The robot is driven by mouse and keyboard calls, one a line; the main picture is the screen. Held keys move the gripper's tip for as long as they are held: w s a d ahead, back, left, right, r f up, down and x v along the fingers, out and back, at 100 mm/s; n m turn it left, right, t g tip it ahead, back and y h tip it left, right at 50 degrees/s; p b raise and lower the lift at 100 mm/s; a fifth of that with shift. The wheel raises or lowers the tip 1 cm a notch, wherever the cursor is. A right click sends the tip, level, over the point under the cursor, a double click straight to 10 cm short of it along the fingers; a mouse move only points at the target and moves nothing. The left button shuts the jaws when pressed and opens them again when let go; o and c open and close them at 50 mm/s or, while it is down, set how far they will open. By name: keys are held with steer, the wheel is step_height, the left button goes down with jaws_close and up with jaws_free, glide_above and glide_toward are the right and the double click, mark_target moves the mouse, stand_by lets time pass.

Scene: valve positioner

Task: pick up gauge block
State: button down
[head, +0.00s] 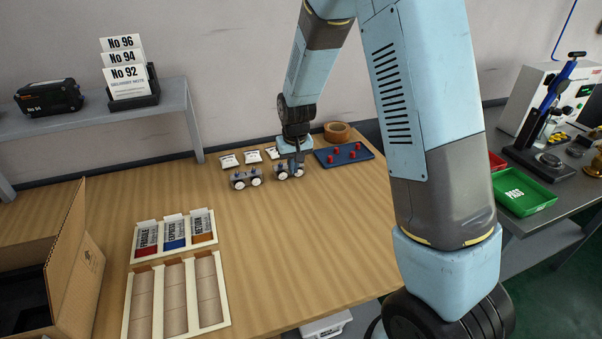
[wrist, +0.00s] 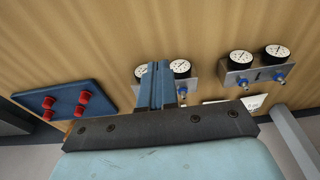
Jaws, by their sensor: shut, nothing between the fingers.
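Two grey metal gauge blocks with white dial gauges and blue fittings sit on the wooden table. In the head view, one gauge block (head: 246,179) stands left and the other gauge block (head: 287,172) right, under my gripper (head: 298,157). In the wrist view, my gripper's blue fingers (wrist: 157,68) are together, empty, and cover the middle of the nearer gauge block (wrist: 189,84). Its two dials show on either side of the fingers. I cannot tell whether the fingers touch it. The other gauge block (wrist: 254,74) is fully visible to the right.
A blue tray with red caps (head: 332,162) lies right of the blocks, with a brown tape roll (head: 337,131) behind. Small white packets (head: 229,161) lie behind the blocks. A cardboard box (head: 75,270) and cream card tray (head: 219,292) stand at left.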

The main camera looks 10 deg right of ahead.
mark_target(281, 171)
steer(key=w, duration=0.4)
steer(key=shift+w+a, duration=0.15)
steer(key=shift+a, duration=0.25)
steer(key=shift+w+a+f, duration=0.1)
steer(key=shift+w+f, duration=0.05)
steer(key=shift+w, duration=0.1)
steer(key=shift+s+f, duration=0.25)
steer(key=shift+f, duration=0.4)
